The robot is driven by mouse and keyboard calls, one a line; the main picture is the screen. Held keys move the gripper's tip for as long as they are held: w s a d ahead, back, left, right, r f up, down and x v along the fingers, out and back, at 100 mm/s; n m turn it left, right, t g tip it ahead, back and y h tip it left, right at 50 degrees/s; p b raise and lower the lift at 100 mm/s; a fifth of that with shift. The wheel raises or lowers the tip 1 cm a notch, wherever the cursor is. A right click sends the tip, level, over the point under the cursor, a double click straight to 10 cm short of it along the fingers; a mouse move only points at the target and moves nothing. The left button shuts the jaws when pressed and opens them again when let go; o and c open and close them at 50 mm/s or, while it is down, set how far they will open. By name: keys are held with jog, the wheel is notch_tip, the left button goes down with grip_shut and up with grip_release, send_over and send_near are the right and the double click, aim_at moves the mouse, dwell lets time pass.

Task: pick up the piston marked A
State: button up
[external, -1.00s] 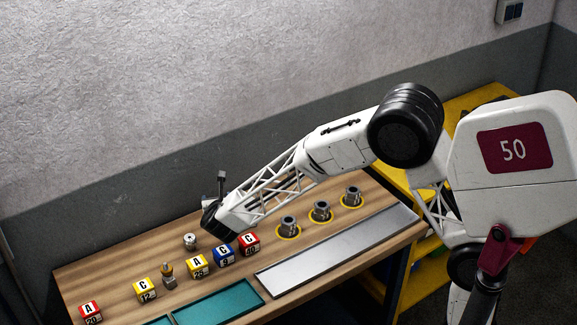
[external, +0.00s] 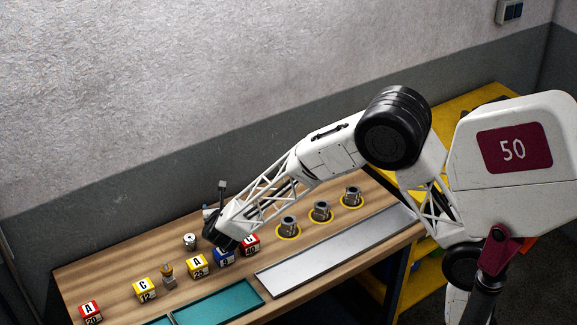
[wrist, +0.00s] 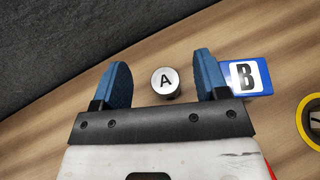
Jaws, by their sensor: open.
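The piston marked A (wrist: 165,83) is a small round metal piece with a black A on its light top. In the wrist view it shows between the two blue fingers of my gripper (wrist: 162,68), with clear gaps on both sides. My gripper is open and empty. In the external view a silver piston (external: 190,241), apparently the same one, stands upright on the bench just left of my gripper (external: 213,236). Its letter is too small to read there. How high my fingertips are above the bench is hard to tell.
A blue B block (wrist: 247,75) lies close beside the right finger. A yellow A block (external: 197,266) and a partly hidden red block (external: 251,245) are nearby. Several pistons stand in yellow rings (external: 321,219) to the right. A grey plate (external: 338,249) and teal tray (external: 218,302) lie in front.

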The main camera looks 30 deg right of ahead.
jog(key=shift+f, duration=0.15)
jog(key=shift+f, duration=0.6)
jog(key=shift+w+d+f, duration=0.1)
jog(key=shift+w+f, duration=0.1)
jog(key=shift+f, duration=0.45)
jog(key=shift+w+d+f, duration=0.1)
jog(key=shift+w+f, duration=0.1)
jog(key=shift+f, duration=0.4)
jog(key=shift+x, duration=1.05)
jog(key=shift+c, duration=0.5)
jog(key=shift+r, duration=0.1)
jog(key=c, duration=1)
